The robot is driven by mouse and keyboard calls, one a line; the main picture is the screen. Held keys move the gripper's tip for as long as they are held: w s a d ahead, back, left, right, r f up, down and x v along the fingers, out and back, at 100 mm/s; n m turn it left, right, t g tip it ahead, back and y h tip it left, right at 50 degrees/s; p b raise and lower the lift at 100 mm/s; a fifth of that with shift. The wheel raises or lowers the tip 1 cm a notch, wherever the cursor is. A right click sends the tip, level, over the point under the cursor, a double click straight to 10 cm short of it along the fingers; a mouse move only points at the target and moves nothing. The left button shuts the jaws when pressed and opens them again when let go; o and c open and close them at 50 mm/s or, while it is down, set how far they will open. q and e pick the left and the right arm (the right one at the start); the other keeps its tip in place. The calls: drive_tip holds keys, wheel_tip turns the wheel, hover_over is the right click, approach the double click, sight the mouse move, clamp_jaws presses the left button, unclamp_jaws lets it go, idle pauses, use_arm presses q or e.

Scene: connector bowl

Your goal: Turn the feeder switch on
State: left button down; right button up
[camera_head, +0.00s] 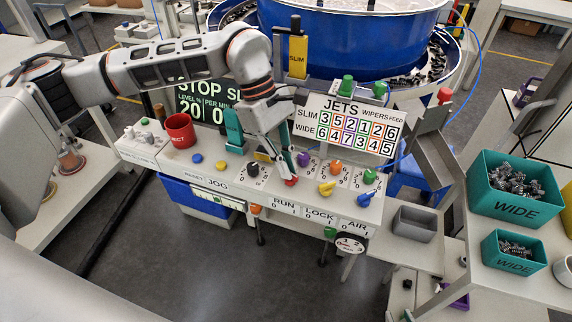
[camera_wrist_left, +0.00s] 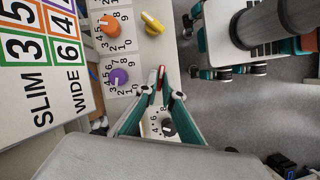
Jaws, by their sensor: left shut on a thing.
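My left gripper (camera_head: 288,177) reaches down to the sloped control panel (camera_head: 225,178). Its teal fingers are shut on a small red switch lever (camera_head: 291,182), which stands out between the fingertips in the left wrist view (camera_wrist_left: 161,74). I cannot read a feeder label beside this lever. A yellow lever (camera_head: 327,188) and a blue knob (camera_head: 364,200) sit to its right. A purple knob (camera_head: 303,159) and a black knob (camera_head: 253,169) are close by. The black knob also shows between the fingers in the left wrist view (camera_wrist_left: 168,127). My right gripper is not in view.
A JETS number board (camera_head: 346,126) stands behind the panel, near the arm. A red cup (camera_head: 180,130) stands at the panel's left. A blue bowl feeder (camera_head: 350,40) is behind. Teal WIDE bins (camera_head: 514,209) stand at right. Floor in front is clear.

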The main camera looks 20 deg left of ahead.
use_arm(q)
drive_tip(key=m, duration=0.2)
drive_tip(key=m+g+y, duration=0.1)
drive_tip(key=m, duration=0.2)
drive_tip(key=shift+w+d+g, duration=0.15)
drive_tip(key=shift+w+g, duration=0.05)
drive_tip(key=shift+g, duration=0.1)
drive_tip(key=shift+m, duration=0.3)
drive_tip(key=c, duration=2.2)
unclamp_jaws()
drive_tip(key=shift+r, duration=0.15)
drive_tip(key=v, duration=1.1)
drive_tip(key=shift+w+r, duration=0.2)
drive_tip(key=shift+r, duration=0.1)
